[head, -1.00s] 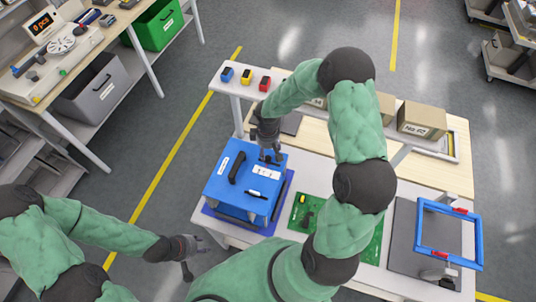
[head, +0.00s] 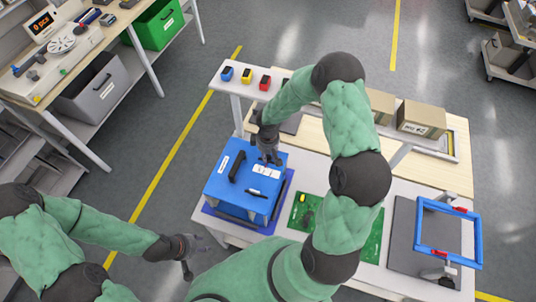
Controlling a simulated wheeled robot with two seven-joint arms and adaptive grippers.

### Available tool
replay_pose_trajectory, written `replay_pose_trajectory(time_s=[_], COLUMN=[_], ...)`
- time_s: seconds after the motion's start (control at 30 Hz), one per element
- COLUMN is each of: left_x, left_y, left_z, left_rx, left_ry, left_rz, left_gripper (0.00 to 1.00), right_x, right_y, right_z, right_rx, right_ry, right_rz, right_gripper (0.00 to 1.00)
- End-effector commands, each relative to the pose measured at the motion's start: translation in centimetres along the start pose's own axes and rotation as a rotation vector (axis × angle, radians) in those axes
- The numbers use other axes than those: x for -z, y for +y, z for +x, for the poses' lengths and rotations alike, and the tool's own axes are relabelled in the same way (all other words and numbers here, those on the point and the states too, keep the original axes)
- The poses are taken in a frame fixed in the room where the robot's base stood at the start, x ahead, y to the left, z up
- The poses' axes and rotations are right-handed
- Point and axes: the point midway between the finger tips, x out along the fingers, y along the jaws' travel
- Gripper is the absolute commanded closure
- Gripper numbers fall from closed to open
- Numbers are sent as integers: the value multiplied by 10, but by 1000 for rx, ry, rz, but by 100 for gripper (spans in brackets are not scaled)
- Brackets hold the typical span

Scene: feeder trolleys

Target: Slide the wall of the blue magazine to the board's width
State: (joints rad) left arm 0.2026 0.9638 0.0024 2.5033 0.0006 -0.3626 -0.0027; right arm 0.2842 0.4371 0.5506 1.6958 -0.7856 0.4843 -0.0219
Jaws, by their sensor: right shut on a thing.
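The blue magazine (head: 222,186) stands on the white bench, with a black handle and white labels on its top. My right gripper (head: 270,160) reaches down at its far right top edge and is shut. The fingers cover the gripped part, which looks like part of the magazine's wall. A green board (head: 298,217) lies on the bench right of the magazine, partly hidden by my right arm. My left gripper (head: 187,268) hangs empty in front of the bench's left side; its finger gap is unclear.
A shelf (head: 238,88) behind the magazine holds small blue, yellow and red blocks. Cardboard boxes (head: 421,118) stand at the back right. A blue frame (head: 476,240) stands over a grey mat (head: 404,245) at the right.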

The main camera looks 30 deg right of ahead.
Motion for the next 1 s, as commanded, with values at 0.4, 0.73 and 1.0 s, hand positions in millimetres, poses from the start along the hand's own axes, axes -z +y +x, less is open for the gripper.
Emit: replay_pose_trajectory(time_s=[0.4, 0.73, 1.0], left_x=[0, 0, 0], left_y=[-4, -4, -4], left_z=[12, 10, 10], left_rx=[0, 0, 0], left_ry=[0, 0, 0], left_rz=[0, 0, 0], left_gripper=[60, 60, 60], right_x=[-30, -29, -29], right_y=[8, 8, 8], right_z=[1, 0, 0], right_rx=[0, 0, 0], right_ry=[0, 0, 0], right_rz=[1, 0, 0], right_gripper=[100, 48, 48])
